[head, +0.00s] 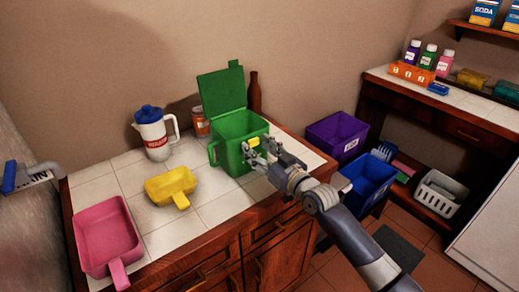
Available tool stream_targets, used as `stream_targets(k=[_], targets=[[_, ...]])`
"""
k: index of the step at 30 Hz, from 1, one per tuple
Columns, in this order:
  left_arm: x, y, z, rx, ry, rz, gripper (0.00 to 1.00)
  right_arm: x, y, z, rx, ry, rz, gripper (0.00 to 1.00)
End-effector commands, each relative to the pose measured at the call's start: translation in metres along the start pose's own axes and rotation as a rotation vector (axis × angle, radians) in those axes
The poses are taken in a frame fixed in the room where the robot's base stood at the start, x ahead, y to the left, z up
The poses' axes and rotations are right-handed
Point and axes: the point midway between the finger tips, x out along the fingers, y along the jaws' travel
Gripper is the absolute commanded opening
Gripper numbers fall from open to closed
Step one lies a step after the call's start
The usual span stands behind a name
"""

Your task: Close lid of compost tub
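The green compost tub (228,148) stands on the tiled counter near its back right corner. Its green lid (221,91) is hinged at the back and stands up, open, with a tab at the top. Something small and yellow (254,141) shows at the tub's front right rim, by my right gripper. My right gripper (256,151) is at the front right of the tub, fingers apart. I cannot tell whether it touches the tub. My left gripper is not in view.
A yellow scoop (170,185), a pink scoop (106,236), a white jug with a blue lid (152,137) and a jar (201,124) are on the counter. A brown bottle (254,92) stands behind the tub. Purple (335,133) and blue (369,178) bins are to the right.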

Motion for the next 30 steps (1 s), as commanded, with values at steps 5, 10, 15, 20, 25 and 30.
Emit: stream_targets(k=[5, 10, 15, 20, 25, 30], targets=[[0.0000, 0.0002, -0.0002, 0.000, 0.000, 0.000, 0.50, -0.0003, 0.0000, 0.0002, 0.000, 0.000, 0.000, 0.07], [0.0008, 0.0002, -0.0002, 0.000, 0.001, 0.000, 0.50, -0.0001, 0.0001, 0.0005, 0.000, 0.000, 0.000, 0.00], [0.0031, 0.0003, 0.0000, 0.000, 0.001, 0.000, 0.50, 0.0015, -0.0002, 0.0007, 0.001, -0.001, 0.000, 0.00], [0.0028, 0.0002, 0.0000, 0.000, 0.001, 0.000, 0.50, 0.0014, -0.0001, 0.0006, 0.001, -0.001, 0.000, 0.00], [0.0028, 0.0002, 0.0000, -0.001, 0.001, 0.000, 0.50, 0.0014, -0.0001, 0.0005, 0.001, -0.001, 0.000, 0.50], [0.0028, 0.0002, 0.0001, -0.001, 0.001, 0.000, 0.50, 0.0015, -0.0001, 0.0004, 0.000, -0.001, 0.000, 0.50]])
